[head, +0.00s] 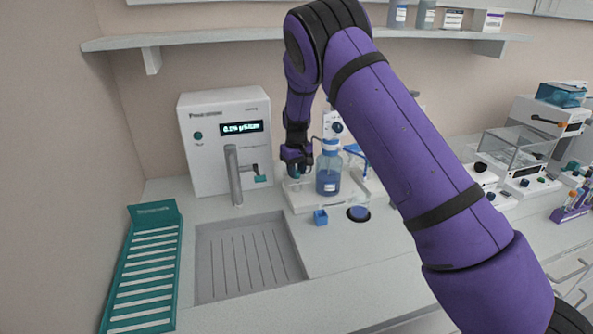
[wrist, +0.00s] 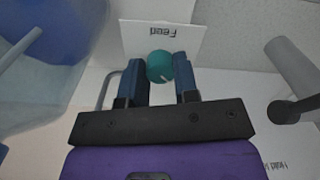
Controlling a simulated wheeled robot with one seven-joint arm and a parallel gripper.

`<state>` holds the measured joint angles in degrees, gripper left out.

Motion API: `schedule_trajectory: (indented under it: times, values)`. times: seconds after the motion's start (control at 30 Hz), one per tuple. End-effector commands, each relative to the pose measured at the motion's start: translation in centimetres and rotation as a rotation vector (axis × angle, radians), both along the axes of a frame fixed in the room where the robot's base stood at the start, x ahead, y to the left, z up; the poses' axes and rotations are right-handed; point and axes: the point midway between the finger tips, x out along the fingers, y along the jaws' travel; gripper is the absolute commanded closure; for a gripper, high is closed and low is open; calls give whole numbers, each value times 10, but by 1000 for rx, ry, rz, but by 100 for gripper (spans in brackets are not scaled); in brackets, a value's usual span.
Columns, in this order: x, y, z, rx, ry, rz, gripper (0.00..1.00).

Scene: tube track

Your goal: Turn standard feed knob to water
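The feed knob (wrist: 159,66) is round and teal with a pale pointer mark. It sits by a white panel (wrist: 185,38) lettered "Feed", which reads upside down in the wrist view. My gripper (wrist: 161,66) has its two blue fingers apart, one on each side of the knob. The knob fills the gap at the fingertips; I cannot tell whether the fingers press on it. In the head view my gripper (head: 297,160) points down at the small station beside the sink, and it mostly hides the knob. No "water" marking is readable.
A bottle with blue liquid (head: 328,172) stands just right of my gripper. A white water unit (head: 225,115) with a display and a tap (head: 234,175) stand to the left, behind the sink (head: 250,255).

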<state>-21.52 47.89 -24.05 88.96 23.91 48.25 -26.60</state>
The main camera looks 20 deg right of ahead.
Motion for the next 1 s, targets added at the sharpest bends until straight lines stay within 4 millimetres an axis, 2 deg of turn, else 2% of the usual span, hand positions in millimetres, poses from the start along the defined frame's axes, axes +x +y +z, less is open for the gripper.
schedule_trajectory:
  times: [0.47, 1.0]
  values:
    - [0, 0, 0, 0, 0, -76, 95]
    - [0, 1, 0, 0, 1, -535, 95]
